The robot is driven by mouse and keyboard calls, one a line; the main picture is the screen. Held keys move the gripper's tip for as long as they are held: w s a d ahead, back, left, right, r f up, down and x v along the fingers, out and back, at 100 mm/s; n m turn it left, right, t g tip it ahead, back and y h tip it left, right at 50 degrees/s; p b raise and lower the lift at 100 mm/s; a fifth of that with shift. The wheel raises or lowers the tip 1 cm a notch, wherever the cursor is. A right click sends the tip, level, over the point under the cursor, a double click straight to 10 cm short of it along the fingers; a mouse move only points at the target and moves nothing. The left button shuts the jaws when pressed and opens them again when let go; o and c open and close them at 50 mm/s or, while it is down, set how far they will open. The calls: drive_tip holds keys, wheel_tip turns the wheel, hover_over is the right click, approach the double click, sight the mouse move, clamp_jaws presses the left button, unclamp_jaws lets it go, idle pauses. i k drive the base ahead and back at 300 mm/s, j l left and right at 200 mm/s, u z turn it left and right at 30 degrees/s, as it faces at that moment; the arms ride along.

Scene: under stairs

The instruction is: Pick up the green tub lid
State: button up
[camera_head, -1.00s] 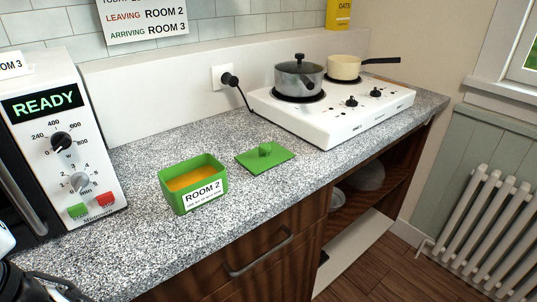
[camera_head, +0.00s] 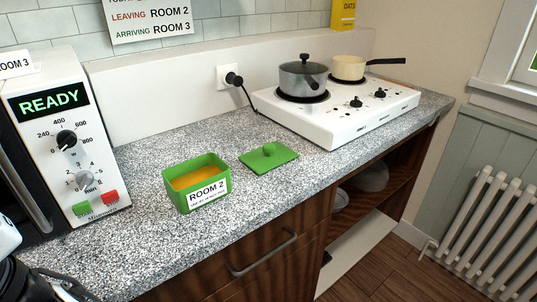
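The green tub lid (camera_head: 277,159) lies flat on the speckled grey counter, with a round knob (camera_head: 269,150) on its top. The green tub (camera_head: 197,184) stands open to its left, apart from it. The tub holds something orange-yellow and has a white ROOM 2 label on its front. My gripper's fingers are not seen in the head view. A dark and white part at the lower left edge seems to be mine, and it is far from the lid.
A microwave (camera_head: 72,150) reading READY stands at the left. A white hob (camera_head: 350,118) with a steel pot (camera_head: 303,76) and a cream pan (camera_head: 347,69) is behind and right of the lid. A black cord hangs from the wall socket. The counter (camera_head: 255,192) around the lid is clear.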

sight(265, 159)
drive_tip(key=l+u, duration=0.35)
drive_tip(key=l, duration=0.4)
drive_tip(key=l+u, duration=0.3)
drive_tip(key=l, duration=0.4)
drive_tip(key=i, duration=0.45)
